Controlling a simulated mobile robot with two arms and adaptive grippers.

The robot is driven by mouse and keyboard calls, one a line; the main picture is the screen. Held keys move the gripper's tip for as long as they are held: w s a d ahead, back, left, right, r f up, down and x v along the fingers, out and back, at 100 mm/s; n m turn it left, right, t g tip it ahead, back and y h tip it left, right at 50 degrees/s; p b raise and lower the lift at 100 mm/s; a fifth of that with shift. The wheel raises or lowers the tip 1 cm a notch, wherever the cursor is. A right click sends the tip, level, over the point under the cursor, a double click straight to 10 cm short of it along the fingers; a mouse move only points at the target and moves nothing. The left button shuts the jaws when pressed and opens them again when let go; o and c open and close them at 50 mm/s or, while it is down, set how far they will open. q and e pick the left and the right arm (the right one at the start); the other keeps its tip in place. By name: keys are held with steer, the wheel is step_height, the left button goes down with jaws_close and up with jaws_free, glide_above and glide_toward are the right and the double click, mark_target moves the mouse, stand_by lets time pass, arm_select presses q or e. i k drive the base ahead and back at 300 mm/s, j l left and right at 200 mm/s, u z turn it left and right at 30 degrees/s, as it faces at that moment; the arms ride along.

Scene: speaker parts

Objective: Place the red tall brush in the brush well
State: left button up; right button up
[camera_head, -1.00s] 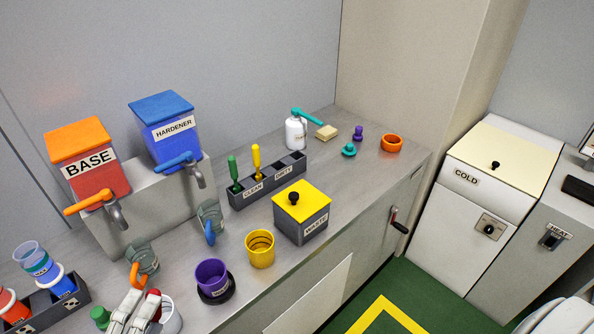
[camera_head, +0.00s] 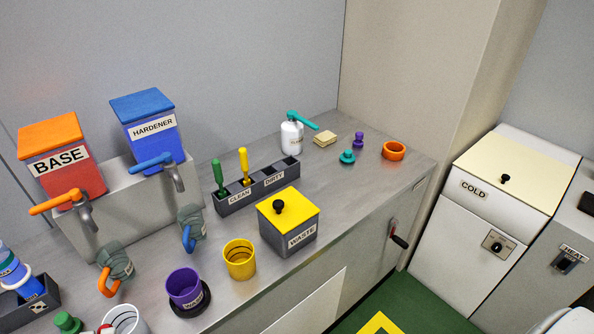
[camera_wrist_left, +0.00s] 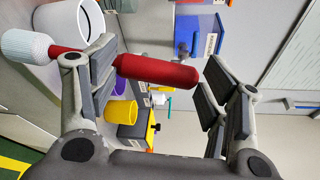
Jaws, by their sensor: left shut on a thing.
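The red brush (camera_wrist_left: 160,70) has a thick red handle and a pale ribbed head. In the left wrist view it lies across the picture between the fingers of my left gripper (camera_wrist_left: 158,75), with its head at the left, beside a white cup (camera_wrist_left: 68,25). My left gripper is shut on it. The head view shows at most a sliver of this gripper at the bottom edge. A dark rack (camera_head: 258,190) labelled CLEAN and DIRTY has a green brush (camera_head: 218,176) and a yellow brush (camera_head: 244,165) upright in its CLEAN side. Its DIRTY side looks empty.
In front of the rack stand a yellow-lidded WASTE box (camera_head: 288,222), a yellow cup (camera_head: 240,260) and a purple cup (camera_head: 185,288). The BASE (camera_head: 62,160) and HARDENER (camera_head: 148,130) dispensers stand behind left. Bare counter lies right of the WASTE box.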

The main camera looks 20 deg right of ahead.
mark_target(291, 176)
steer(key=l+u, duration=0.35)
steer(key=l, duration=1.95)
steer(key=i+l+u, duration=0.1)
steer(key=l+u, duration=0.15)
steer(key=l, duration=1.45)
steer(key=i, duration=0.25)
